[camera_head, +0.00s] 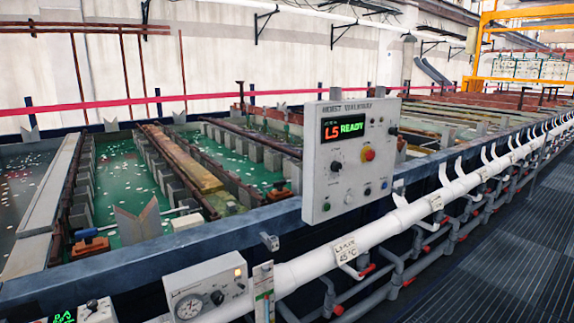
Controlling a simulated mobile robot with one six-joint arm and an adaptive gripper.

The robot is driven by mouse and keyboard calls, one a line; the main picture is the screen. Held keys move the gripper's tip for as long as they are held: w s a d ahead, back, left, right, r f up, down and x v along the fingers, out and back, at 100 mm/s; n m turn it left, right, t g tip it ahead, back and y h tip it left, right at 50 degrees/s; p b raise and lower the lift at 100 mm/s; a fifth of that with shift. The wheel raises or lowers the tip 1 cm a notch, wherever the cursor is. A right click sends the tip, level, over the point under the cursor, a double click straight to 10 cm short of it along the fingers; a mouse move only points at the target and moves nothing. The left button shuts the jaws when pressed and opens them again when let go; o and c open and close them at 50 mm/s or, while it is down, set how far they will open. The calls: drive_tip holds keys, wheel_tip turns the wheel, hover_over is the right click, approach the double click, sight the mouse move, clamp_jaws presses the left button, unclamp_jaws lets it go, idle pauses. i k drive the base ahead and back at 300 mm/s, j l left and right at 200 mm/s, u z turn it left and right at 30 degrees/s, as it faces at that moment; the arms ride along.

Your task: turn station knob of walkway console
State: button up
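The walkway console (325,110) is a pale grey upright box in the middle of the view, above the front edge of the tanks. Small lettering runs along its top. Its dark display (344,129) reads "L5" in red and "READY" in green. Below the display is a black knob (336,167). To that knob's right is a red push button (369,154) on a yellow ring. Smaller knobs and buttons sit along the lower face and right side. Their labels are too small to read. My gripper is not in view.
Tanks of green liquid (125,165) lie behind the console, with rails and blocks between them. A white pipe (410,212) and grey plumbing run along the front. A smaller gauge box (210,287) is at lower left. The dark walkway floor (500,250) at right is clear.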

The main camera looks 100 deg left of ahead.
sight(336, 166)
drive_tip(key=u, duration=2.85)
